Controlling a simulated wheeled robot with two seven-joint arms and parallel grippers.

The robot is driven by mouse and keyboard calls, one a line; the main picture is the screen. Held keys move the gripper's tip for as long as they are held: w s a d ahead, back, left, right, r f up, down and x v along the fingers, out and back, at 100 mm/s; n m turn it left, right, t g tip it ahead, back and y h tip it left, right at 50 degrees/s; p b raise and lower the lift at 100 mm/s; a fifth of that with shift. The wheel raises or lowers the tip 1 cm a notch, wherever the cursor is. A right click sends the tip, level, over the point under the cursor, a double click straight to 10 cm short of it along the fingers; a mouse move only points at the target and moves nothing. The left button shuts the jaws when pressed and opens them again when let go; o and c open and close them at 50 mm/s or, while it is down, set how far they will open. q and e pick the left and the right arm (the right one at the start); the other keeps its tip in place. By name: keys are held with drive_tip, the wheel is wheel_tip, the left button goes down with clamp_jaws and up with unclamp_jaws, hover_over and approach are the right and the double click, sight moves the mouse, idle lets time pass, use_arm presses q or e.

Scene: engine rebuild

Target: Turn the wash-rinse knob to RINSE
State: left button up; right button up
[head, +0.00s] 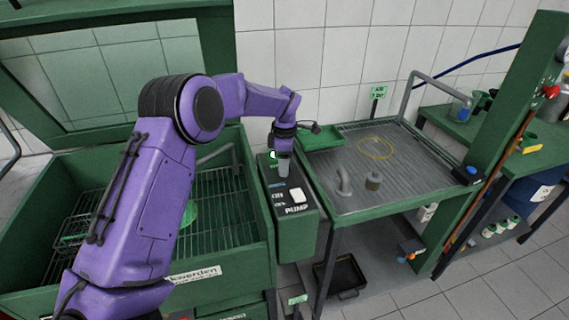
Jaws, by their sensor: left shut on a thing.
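A green control box (308,222) marked PUMP stands between the wash tub and the drain table. My left gripper (284,172) points down at the far part of this panel and is shut on the wash-rinse knob there. The gripper hides the knob almost wholly, so I cannot tell which way its pointer faces. A small green light (273,155) shows just left of the gripper. My right gripper is not in view.
The green wash tub (262,250) with a wire rack and raised lid (120,68) is at left. The ridged drain table (400,178) at right holds a green tray (322,138), a yellow ring (376,148), a bent pipe (343,182) and a small cylinder (374,181).

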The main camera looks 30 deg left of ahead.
use_arm(q)
drive_tip(key=shift+n, duration=0.3)
drive_tip(key=n+b, duration=0.2)
drive_tip(key=n, duration=0.3)
drive_tip(key=n+b, duration=0.3)
drive_tip(key=n, duration=0.2)
drive_tip(key=shift+n, duration=0.4)
drive_tip(key=n+b, duration=0.3)
drive_tip(key=n, duration=0.2)
drive_tip(key=shift+n, duration=0.3)
drive_tip(key=n+b, duration=0.2)
drive_tip(key=n, duration=0.2)
drive_tip(key=shift+r+n+b, duration=0.1)
drive_tip(key=shift+n+b, duration=0.2)
drive_tip(key=shift+b, duration=0.1)
drive_tip(key=o, duration=1.1)
drive_tip(key=shift+c, duration=0.2)
